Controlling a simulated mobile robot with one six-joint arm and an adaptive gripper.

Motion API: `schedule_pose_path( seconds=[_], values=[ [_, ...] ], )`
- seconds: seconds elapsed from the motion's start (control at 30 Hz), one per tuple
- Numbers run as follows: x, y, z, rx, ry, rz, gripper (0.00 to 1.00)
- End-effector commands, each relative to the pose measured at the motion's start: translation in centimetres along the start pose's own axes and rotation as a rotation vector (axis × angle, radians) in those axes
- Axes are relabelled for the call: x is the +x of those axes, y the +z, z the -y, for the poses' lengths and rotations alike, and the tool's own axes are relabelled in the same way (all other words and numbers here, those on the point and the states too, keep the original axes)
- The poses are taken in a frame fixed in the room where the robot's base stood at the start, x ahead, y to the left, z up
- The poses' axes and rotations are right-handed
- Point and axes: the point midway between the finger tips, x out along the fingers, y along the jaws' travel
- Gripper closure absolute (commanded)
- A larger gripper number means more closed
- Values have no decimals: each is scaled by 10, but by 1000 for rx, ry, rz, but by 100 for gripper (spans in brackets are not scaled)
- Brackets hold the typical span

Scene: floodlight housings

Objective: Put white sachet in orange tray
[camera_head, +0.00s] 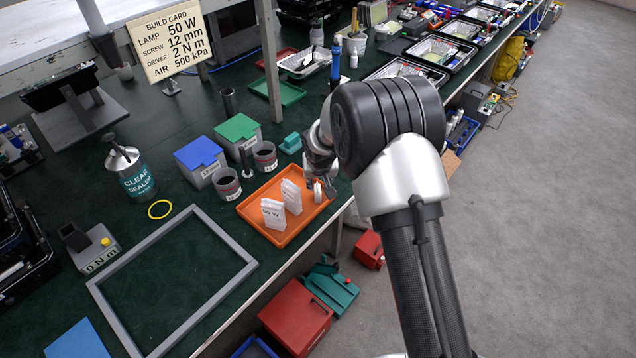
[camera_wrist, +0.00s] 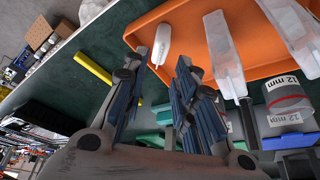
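The orange tray (camera_head: 303,220) lies on the green bench near its front edge; it also shows across the top of the wrist view (camera_wrist: 195,65). Two pale upright packets stand in it, the nearer packet (camera_head: 273,214) with printed lettering and the farther packet (camera_head: 291,196). A small white piece (camera_head: 317,191) is at the tray's right end and shows beyond my fingertips in the wrist view (camera_wrist: 162,44). I cannot tell which of these is the white sachet. My gripper (camera_head: 323,184) is above the tray's right end. Its fingers (camera_wrist: 168,68) are apart, with nothing seen between them.
Grey cups (camera_head: 227,184), a blue-lidded box (camera_head: 200,160) and a green-lidded box (camera_head: 238,137) stand behind the tray. A grey frame (camera_head: 170,285) lies to the left. A yellow bar (camera_wrist: 93,68) lies on the bench beside the gripper. Red boxes (camera_head: 296,317) sit below the bench.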

Motion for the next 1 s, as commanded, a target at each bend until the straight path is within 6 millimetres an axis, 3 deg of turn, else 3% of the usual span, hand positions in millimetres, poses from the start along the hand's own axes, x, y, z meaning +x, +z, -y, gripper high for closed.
schedule_pose_path(
  seconds=[0.03, 0.2, 0.47, 0.57, 0.67, 0.77, 0.87, 1.0],
  values=[
    [-13, -1, 0, 0, 0, -1, 74],
    [-33, 0, 0, 1, 0, 1, 74],
    [-40, 1, 0, 1, 0, 1, 74],
    [-52, -2, -4, 4, 2, -3, 74],
    [-86, -6, -17, 16, 10, -10, 74],
    [-141, -3, -38, 31, 24, -15, 74],
    [-201, 12, -61, 47, 37, -15, 74],
    [-276, 48, -88, 69, 50, -14, 74]
  ],
)
